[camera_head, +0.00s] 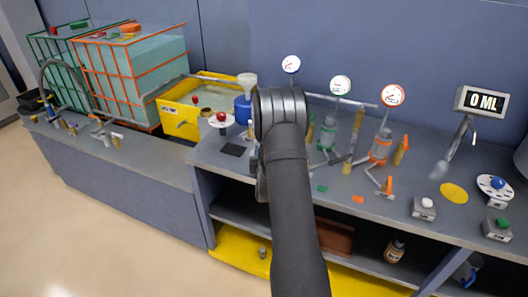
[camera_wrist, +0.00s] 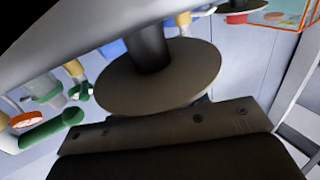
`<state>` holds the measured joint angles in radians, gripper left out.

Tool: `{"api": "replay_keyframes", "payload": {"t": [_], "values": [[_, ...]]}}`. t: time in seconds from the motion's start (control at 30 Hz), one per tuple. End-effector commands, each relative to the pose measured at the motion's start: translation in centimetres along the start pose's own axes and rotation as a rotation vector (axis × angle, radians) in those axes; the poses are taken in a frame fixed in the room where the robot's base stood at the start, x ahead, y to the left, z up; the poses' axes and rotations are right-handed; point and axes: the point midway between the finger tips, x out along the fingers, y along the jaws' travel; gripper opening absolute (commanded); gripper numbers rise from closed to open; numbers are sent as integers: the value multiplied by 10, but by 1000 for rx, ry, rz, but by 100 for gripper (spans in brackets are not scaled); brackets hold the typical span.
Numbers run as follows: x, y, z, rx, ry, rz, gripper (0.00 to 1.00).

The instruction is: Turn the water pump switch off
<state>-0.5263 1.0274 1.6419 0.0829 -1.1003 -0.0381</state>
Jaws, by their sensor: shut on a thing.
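My gripper is hidden behind my own arm in the head view. In the wrist view its dark bolted body (camera_wrist: 160,135) fills the bottom. A grey-brown disc (camera_wrist: 150,85) with a black stem is right in front of it. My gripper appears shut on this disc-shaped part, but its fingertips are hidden. I cannot tell which control is the water pump switch. A white dial with a red knob (camera_head: 221,119) stands left of my arm. A white dial with a blue knob (camera_head: 496,184), a white-button box (camera_head: 424,207) and a green-button box (camera_head: 498,228) are at the right.
Gauges, a green flask (camera_head: 328,136) and a red-orange flask (camera_head: 381,147) stand right of my arm. A blue container (camera_head: 243,108) and a yellow tub (camera_head: 178,112) are at the left, with caged tanks beyond. A "0 ML" display (camera_head: 484,102) stands at the right rear.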

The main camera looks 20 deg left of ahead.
Motion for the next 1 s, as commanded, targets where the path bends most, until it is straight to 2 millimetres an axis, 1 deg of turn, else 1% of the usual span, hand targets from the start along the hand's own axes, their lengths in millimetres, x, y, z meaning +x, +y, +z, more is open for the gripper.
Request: {"api": "replay_keyframes", "payload": {"t": [0.4,0.43,0.53,0.83,0.93,1.0], "values": [[0,0,-1,1,1,-24,18],[0,0,-1,1,1,-24,43],[0,0,-1,1,1,-24,63],[-1,0,0,1,0,-24,63],[-7,0,0,1,-1,-24,63],[-15,0,0,0,-2,-24,63]]}}
